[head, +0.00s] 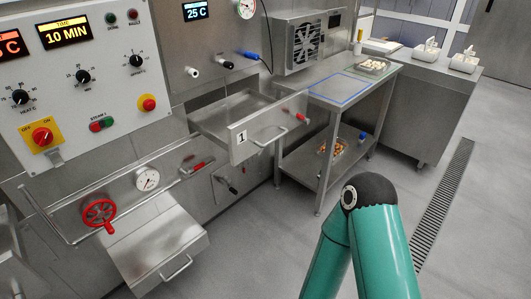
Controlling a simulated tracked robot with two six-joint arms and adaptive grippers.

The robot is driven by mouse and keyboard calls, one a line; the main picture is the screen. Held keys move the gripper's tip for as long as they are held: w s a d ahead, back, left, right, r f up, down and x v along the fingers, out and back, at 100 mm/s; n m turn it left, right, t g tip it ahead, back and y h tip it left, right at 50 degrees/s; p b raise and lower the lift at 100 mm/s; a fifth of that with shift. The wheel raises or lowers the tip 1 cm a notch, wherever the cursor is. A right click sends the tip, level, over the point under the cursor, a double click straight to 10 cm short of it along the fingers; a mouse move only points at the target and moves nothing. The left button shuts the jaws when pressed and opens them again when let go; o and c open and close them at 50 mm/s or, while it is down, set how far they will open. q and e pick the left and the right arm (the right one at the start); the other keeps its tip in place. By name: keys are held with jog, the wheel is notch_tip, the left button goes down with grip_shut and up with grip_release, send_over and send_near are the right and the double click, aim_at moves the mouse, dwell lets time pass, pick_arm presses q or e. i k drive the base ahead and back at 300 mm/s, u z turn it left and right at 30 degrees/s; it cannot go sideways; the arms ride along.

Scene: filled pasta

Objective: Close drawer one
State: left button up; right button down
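Drawer one (258,143) is a steel drawer with a "1" label on its left front and a bar handle on the right of its front. It stands pulled out from the steel machine, with its open top showing. A teal arm link of mine with a dark joint cap stands at the lower right, apart from the drawer. Neither of my grippers shows in the head view.
A second steel drawer or box (160,255) with a handle juts out at the lower left, below a red handwheel (99,213). A steel table (345,90) with a tray (372,64) stands right of drawer one. Grey floor is clear in front.

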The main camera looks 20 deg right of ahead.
aim_at(253, 121)
jog(key=u, duration=0.15)
jog(key=i, duration=0.85)
jog(key=z, duration=0.2)
jog(key=k, duration=0.75)
jog(key=u, duration=0.25)
jog(key=i, duration=0.8)
jog(key=z, duration=0.1)
